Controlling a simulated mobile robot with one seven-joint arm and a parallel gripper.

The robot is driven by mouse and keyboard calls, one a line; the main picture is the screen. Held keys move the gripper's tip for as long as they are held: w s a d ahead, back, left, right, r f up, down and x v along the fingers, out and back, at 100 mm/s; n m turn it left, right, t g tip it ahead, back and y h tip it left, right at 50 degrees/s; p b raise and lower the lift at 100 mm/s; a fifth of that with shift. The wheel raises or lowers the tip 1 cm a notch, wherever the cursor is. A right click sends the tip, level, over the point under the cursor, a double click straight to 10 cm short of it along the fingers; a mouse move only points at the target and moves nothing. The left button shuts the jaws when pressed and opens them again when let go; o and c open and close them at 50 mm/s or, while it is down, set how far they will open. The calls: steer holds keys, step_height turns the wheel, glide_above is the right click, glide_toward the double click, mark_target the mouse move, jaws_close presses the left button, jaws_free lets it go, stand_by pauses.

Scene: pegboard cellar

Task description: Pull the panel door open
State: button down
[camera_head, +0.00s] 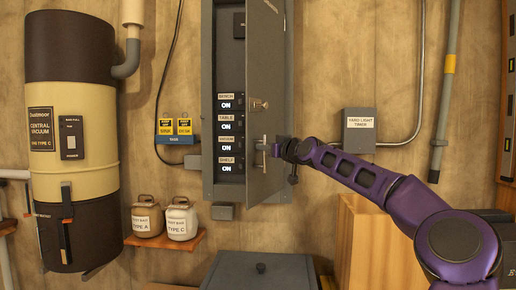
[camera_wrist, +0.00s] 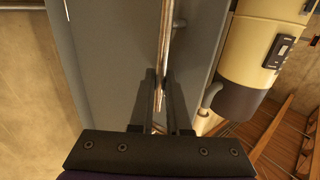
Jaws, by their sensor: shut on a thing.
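The grey panel door (camera_head: 267,80) is hinged on its right side and stands ajar, swung out from the grey panel box (camera_head: 208,60). Inside the box, a column of breaker switches (camera_head: 226,124) labelled ON shows through the gap. My gripper (camera_head: 274,150) reaches in from the right and is shut on the door handle.
A vacuum tank (camera_head: 72,120) stands at left, with two small jars (camera_head: 163,219) on a shelf. A grey timer box (camera_head: 359,130) and pipe are on the wall to the right. A dark grey lidded box (camera_head: 262,272) and wooden crate (camera_head: 365,250) are below.

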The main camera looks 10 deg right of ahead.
steer(key=s+d+r+n+g+y+p, duration=0.1)
steer(key=s+d+n+y+p, duration=0.1)
steer(key=d, duration=0.4)
steer(key=shift+s+d+n+y+p, duration=0.3)
steer(key=shift+d+y+p, duration=0.1)
steer(key=shift+y, duration=0.5)
steer(key=c, duration=1.3)
jaws_free()
steer(key=o, duration=0.4)
steer(key=shift+w, duration=0.15)
steer(key=shift+a+f, duration=0.1)
steer(key=shift+a, duration=0.05)
steer(key=shift+a, duration=0.1)
steer(key=b+v, duration=0.3)
steer(key=v, duration=1.4)
steer(key=shift+d, duration=0.35)
